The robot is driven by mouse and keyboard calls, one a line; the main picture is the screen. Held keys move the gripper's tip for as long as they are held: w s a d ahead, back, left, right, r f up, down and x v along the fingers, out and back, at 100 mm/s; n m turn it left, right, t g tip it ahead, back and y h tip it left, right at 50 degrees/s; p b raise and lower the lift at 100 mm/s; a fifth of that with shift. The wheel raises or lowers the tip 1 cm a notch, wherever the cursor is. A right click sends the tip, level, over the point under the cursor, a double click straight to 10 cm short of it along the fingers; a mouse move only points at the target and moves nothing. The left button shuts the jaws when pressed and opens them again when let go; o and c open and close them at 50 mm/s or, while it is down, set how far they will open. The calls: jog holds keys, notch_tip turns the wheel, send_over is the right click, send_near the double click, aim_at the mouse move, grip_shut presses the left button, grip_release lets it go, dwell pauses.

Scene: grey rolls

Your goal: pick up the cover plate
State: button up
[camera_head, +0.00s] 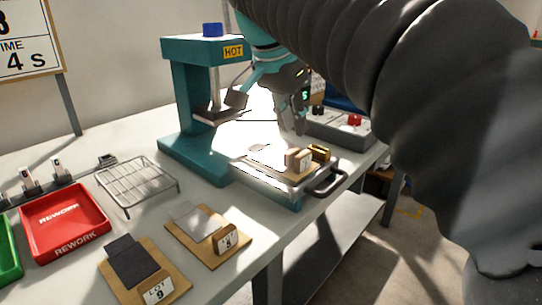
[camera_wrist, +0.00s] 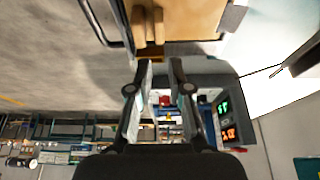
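No part is marked as the cover plate, so I cannot tell for sure which one it is. A dark flat square (camera_head: 131,262) lies on the wooden board marked LOT 9 (camera_head: 168,271). A light grey flat plate (camera_head: 193,217) lies on a second wooden board (camera_head: 183,236) beside it. My gripper (camera_head: 293,124) is right of the teal press, above the far part of the table, well away from both flat pieces. In the wrist view my gripper (camera_wrist: 158,68) has its fingers apart, with nothing held between them.
The teal HOT press (camera_head: 187,95) has a pull-out tray with a dark handle (camera_head: 330,181). A wooden board with small blocks (camera_head: 299,160) is on it. A control box (camera_head: 340,130) stands behind. A wire rack (camera_head: 138,184) and red REWORK bin (camera_head: 66,221) are left.

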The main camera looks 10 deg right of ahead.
aim_at(296, 148)
jog(key=f, duration=0.4)
jog(key=shift+w+d+f+b, duration=0.15)
jog(key=shift+d+f+b, duration=0.15)
jog(key=shift+f, duration=0.05)
jog(key=shift+w+d+f, duration=0.1)
jog(key=shift+w+f, duration=0.05)
jog(key=shift+f, duration=0.2)
grip_shut()
